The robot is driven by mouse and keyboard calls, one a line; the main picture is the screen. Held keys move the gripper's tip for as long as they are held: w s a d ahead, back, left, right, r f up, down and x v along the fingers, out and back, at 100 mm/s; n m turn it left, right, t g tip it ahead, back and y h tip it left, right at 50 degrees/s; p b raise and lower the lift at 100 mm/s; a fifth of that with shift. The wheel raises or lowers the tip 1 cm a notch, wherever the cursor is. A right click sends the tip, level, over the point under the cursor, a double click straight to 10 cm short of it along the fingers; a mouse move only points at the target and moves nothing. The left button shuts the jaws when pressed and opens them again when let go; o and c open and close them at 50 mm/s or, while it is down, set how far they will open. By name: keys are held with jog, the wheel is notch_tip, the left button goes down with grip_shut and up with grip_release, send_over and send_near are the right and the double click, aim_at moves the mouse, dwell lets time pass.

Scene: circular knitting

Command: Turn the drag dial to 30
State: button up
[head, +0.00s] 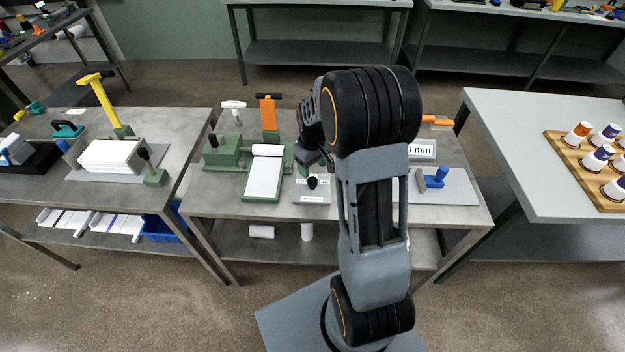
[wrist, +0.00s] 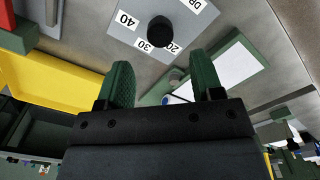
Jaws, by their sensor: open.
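The drag dial is a black round knob (head: 312,182) on a small grey plate (head: 311,197) near the middle table's front edge. In the wrist view the knob (wrist: 158,30) stands on the plate (wrist: 190,42) among printed 40, 30 and 20 labels, with the 30 just beside it. I cannot make out a pointer on the knob. My gripper (wrist: 163,72) is open, its two green fingers apart, with the knob beyond the fingertips and not between them. In the head view my gripper (head: 308,160) hangs just above and behind the dial, partly hidden by my arm.
A green tray with a white pad (head: 264,175) lies left of the dial. A green block (head: 221,151) and an orange-topped post (head: 267,113) stand behind. A blue-handled tool (head: 435,179) sits to the right on a grey plate. A yellow part (wrist: 50,85) shows in the wrist view.

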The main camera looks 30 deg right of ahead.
aim_at(312, 179)
jog(key=shift+f, duration=3.6)
jog(key=c, duration=0.9)
